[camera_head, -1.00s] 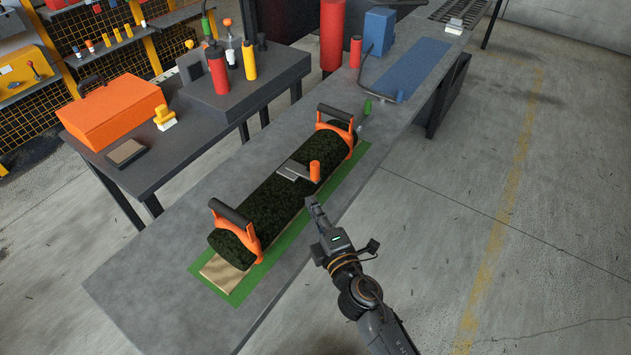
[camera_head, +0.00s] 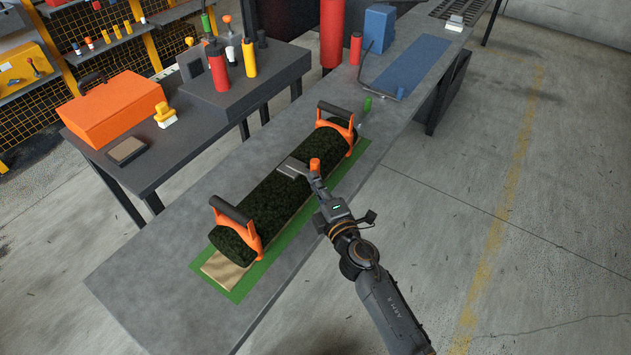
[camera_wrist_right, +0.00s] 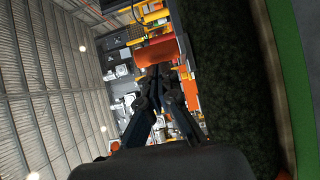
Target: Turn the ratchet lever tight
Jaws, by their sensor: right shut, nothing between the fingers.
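A dark green turf roll (camera_head: 268,203) lies across the bench with an orange carrying handle (camera_head: 232,215) near one end and another (camera_head: 338,118) near the other. The grey ratchet lever (camera_head: 293,167) sits at its middle, with an orange knob (camera_head: 314,164) at its end. My right gripper (camera_head: 313,180) is shut and empty, its tips just on the near side of the knob. In the right wrist view its fingers (camera_wrist_right: 162,80) lie close to an orange cylinder (camera_wrist_right: 158,50), apparently the knob; contact is unclear. My left gripper is out of view.
The roll rests over a green mat (camera_head: 235,290) on the grey bench (camera_head: 150,270). A blue mat (camera_head: 412,68) and a red cylinder (camera_head: 331,35) are at the bench's far end. An orange toolbox (camera_head: 112,110) stands on the side table. Floor at right is open.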

